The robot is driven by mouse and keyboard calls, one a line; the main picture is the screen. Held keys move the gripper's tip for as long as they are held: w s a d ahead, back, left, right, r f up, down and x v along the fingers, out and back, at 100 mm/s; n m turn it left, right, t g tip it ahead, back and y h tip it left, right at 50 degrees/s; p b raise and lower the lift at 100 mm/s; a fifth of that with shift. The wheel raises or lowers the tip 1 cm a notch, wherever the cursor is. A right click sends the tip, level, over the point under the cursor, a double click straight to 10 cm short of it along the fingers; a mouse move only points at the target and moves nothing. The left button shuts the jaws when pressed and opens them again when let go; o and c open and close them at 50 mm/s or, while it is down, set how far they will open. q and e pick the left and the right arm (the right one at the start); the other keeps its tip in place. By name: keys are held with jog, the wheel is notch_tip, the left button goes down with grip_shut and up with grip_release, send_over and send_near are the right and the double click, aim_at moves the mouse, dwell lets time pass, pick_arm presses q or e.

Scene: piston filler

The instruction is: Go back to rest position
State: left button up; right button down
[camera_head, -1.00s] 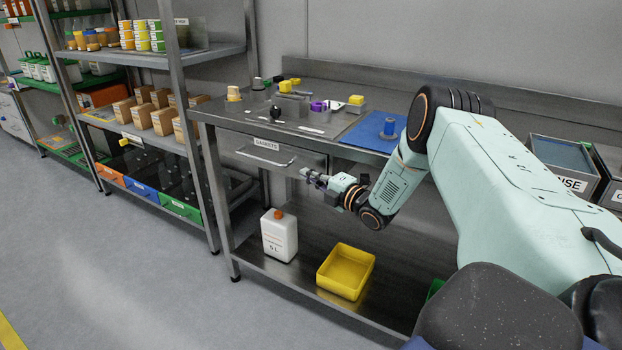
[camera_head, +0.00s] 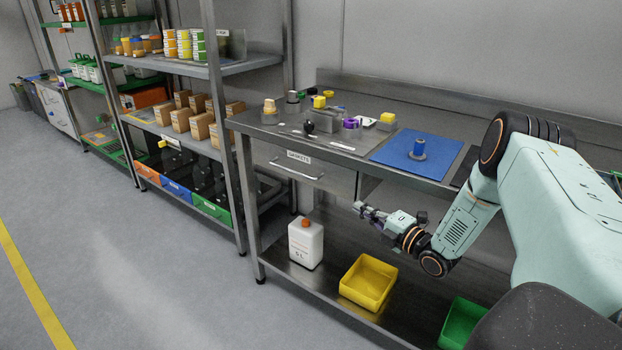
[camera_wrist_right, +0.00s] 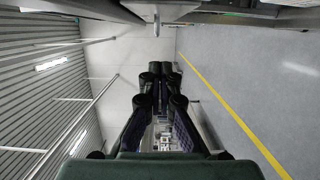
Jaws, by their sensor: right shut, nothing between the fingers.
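My right gripper (camera_head: 362,211) is shut and empty in the head view. It is in front of the steel workbench (camera_head: 300,136), below its top and to the right of the GASKETS drawer (camera_head: 290,170), apart from both. My right arm comes in from the right side. In the right wrist view my gripper's dark fingers (camera_wrist_right: 160,85) are together with nothing between them. My left gripper is not in view.
A blue mat (camera_head: 400,150) with a blue-and-grey part (camera_head: 418,148) lies on the bench. On the lower shelf are a white jug (camera_head: 306,245), a yellow bin (camera_head: 368,283) and a green bin (camera_head: 462,322). Shelving (camera_head: 215,100) stands left; the floor (camera_head: 130,270) is clear.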

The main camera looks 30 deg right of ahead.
jog(key=s+a+f+m+g+h, duration=0.1)
jog(key=s+a+f+m+g, duration=0.35)
jog(key=a+f+m, duration=0.35)
jog(key=s+a+f+m+g+h, duration=0.1)
jog(key=s+a+f+m+g, duration=0.45)
jog(key=m, duration=0.45)
jog(key=s+a+g, duration=0.2)
jog(key=s+a, duration=0.2)
jog(key=s, duration=0.4)
jog(key=s+a+f+m+g, duration=0.1)
jog(key=s+a+g, duration=0.2)
jog(key=s, duration=0.6)
jog(key=s+a+f+g, duration=0.1)
jog(key=s+a+g, duration=0.1)
jog(key=s+a, duration=0.5)
jog(key=shift+s+a+m+g, duration=0.25)
jog(key=shift+s+m+g, duration=0.15)
jog(key=shift+s, duration=0.45)
